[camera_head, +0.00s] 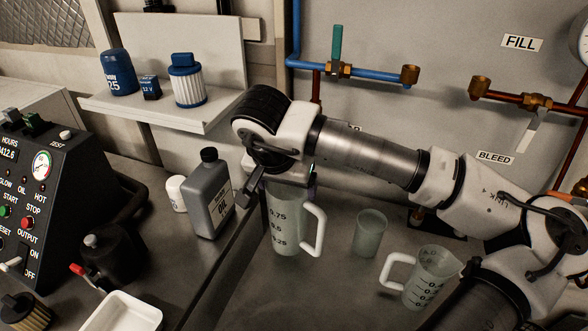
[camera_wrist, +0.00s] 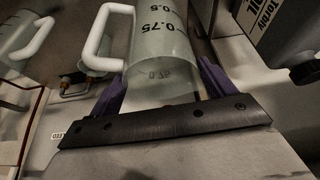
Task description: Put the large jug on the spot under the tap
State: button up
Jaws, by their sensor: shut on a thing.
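The large jug (camera_head: 285,226) is a tall, clear greenish vessel with a white handle on its right and black marks up to 0.75. It appears upright in the middle of the head view. My gripper (camera_head: 288,182) is shut on its upper part from above. In the wrist view the jug (camera_wrist: 164,50) sits between the purple fingers of my gripper (camera_wrist: 162,88). I cannot tell whether its base touches the surface. A brass tap outlet (camera_head: 410,75) ends the blue pipe, which has a teal lever. Another outlet (camera_head: 480,88) ends the red pipe. No marked spot is clearly visible; my arm hides part of the area below.
A smaller jug (camera_head: 432,277) and a clear cup (camera_head: 370,233) stand right of the large jug. A grey oil bottle (camera_head: 209,194) and white pot (camera_head: 177,193) stand left. A shelf (camera_head: 221,116) holds filters. A control panel (camera_head: 40,215) and white tray (camera_head: 122,312) are further left.

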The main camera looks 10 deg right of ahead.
jog(key=w+d+p, duration=0.1)
jog(key=w+f, duration=0.1)
jog(key=w+d+p, duration=0.1)
jog(key=w, duration=0.1)
jog(key=shift+d+f+p, duration=0.3)
jog(key=shift+f+b, duration=0.65)
jog(key=shift+b, duration=0.4)
jog(key=o, duration=1.2)
jog(key=shift+o, duration=0.2)
jog(key=shift+r, duration=0.1)
